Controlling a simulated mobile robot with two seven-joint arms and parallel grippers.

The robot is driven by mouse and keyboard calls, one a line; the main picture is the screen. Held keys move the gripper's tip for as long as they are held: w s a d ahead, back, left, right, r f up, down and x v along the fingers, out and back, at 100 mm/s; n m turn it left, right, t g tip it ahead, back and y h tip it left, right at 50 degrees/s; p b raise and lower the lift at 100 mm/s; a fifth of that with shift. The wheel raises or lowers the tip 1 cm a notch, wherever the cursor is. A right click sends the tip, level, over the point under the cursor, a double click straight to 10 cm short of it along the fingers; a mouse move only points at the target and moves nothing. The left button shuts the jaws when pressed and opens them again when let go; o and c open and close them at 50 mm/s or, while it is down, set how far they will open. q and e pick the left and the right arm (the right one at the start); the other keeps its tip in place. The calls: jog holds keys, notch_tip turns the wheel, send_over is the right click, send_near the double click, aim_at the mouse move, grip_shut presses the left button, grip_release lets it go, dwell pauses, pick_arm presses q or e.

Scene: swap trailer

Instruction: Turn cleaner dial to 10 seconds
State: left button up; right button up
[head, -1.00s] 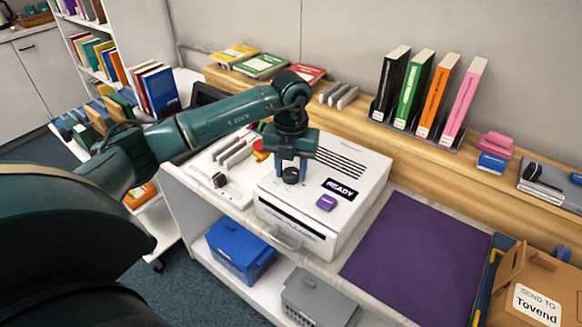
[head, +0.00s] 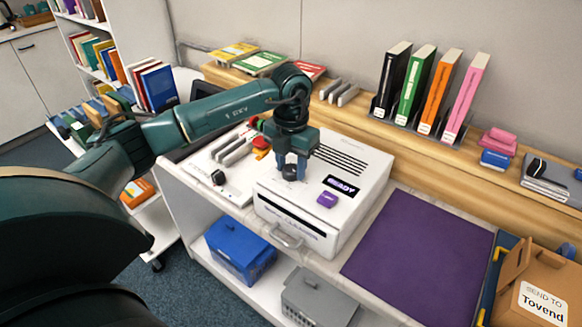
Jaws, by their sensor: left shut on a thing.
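The cleaner (head: 335,213) is a white box-shaped machine on the worktop, with black vent lines on top and a slot in its front. A dark display (head: 341,187) on its top shows text that looks like READY, and a purple button (head: 327,200) sits in front of it. The black dial (head: 290,172) stands on the cleaner's top at the left. My left gripper (head: 291,170) points down over the dial and is shut on it, with a finger on each side. The dial's marks and setting are too small to read. My right gripper is not in view.
A purple mat (head: 417,255) lies right of the cleaner, clear of objects. A cardboard box (head: 530,290) stands at the lower right. Upright books (head: 415,90) stand on the wooden ledge behind. Blue (head: 240,248) and grey (head: 318,297) bins sit on the shelf below.

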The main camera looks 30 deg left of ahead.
pick_arm(q)
jog(key=m+b, duration=0.1)
jog(key=m, duration=0.2)
jog(key=shift+m, duration=0.4)
jog(key=shift+m+b, duration=0.6)
jog(key=shift+m, duration=1.4)
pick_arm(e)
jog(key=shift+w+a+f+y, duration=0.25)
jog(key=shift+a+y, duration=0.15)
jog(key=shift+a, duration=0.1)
pick_arm(q)
jog(key=shift+b, duration=0.3)
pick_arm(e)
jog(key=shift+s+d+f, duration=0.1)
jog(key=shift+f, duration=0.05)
pick_arm(q)
jog(key=o, duration=1)
jog(key=shift+r, duration=0.15)
